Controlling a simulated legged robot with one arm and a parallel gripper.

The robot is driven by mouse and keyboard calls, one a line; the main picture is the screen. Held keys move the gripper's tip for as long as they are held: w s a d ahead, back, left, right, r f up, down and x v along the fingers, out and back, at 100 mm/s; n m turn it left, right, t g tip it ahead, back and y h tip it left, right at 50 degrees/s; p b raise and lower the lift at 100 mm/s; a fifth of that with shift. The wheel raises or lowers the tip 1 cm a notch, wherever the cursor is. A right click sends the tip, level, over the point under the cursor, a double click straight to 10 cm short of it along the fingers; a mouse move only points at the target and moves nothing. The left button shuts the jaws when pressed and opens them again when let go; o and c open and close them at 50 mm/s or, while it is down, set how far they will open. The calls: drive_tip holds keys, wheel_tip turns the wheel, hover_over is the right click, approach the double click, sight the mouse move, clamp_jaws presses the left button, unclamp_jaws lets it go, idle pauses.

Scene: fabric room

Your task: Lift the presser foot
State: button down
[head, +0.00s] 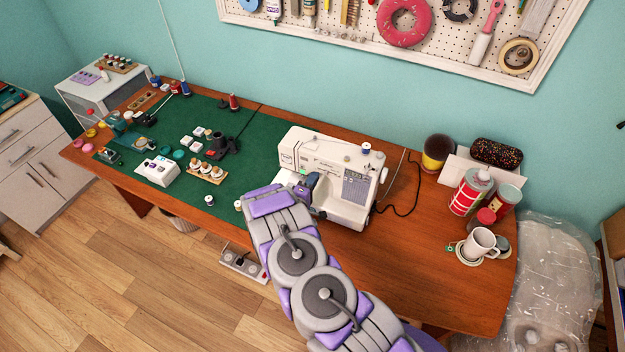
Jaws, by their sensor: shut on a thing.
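A white sewing machine (338,165) stands on the wooden table, with its hand wheel on the right. My arm reaches up from the bottom of the view to the front left of the machine. My gripper (305,186) is at the opening under the machine's head, by the needle area. It is shut on a small part of the machine there. The jaws and arm hide that part, and the presser foot cannot be made out. I cannot tell whether it is raised or lowered.
The wooden table (420,270) is clear right of the machine. A white mug (481,243), red-and-white cans (469,192) and a dark case (497,153) stand at the right end. The green mat (245,165) at left holds spools and small tools.

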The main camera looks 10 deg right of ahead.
drive_tip(key=c, duration=1.3)
unclamp_jaws()
drive_tip(key=shift+w, duration=0.1)
drive_tip(key=shift+c, duration=0.2)
drive_tip(key=shift+o, duration=0.3)
